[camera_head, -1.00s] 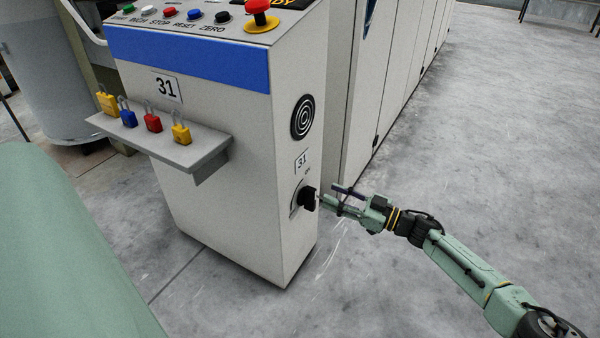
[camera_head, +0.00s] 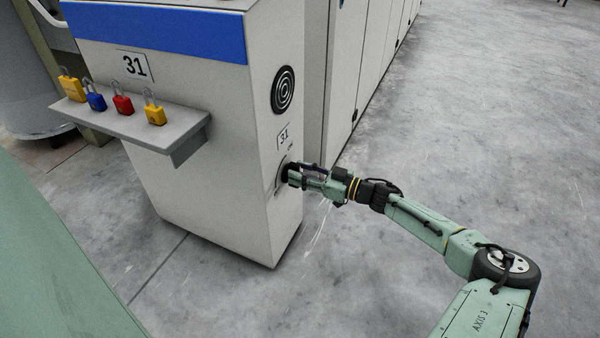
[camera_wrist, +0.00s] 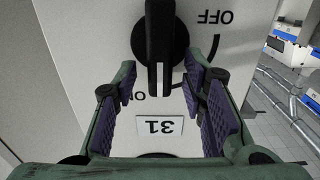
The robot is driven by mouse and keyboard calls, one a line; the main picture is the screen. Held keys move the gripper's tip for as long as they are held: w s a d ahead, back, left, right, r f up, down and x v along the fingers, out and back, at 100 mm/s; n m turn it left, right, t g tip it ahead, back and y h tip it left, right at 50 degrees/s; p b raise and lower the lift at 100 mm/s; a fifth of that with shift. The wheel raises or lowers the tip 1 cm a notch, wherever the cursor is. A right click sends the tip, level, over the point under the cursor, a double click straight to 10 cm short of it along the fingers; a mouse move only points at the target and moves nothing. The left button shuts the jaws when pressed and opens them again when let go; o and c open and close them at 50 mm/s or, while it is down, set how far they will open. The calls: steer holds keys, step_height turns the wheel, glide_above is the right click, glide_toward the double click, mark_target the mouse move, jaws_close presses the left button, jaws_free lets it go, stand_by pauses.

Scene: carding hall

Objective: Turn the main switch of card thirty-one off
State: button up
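The main switch (camera_wrist: 160,40) is a black rotary knob with a bar handle on the side of the cabinet marked 31. In the wrist view the picture is upside down, and the handle points at the ON mark (camera_wrist: 152,94). The OFF mark (camera_wrist: 215,17) is at the upper right. My gripper (camera_wrist: 158,76) is open, with one purple-padded finger on each side of the handle's end and gaps showing. In the head view my gripper (camera_head: 294,173) is at the switch (camera_head: 281,178) and partly hides it. Contact cannot be told.
A 31 plate (camera_head: 284,136) and a round black grille (camera_head: 283,90) are above the switch. A shelf (camera_head: 185,140) with several coloured padlocks juts from the cabinet's front. Open concrete floor (camera_head: 460,130) lies to the right.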

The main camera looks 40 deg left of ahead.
steer(key=shift+a, duration=0.3)
steer(key=shift+c, duration=0.5)
jaws_close()
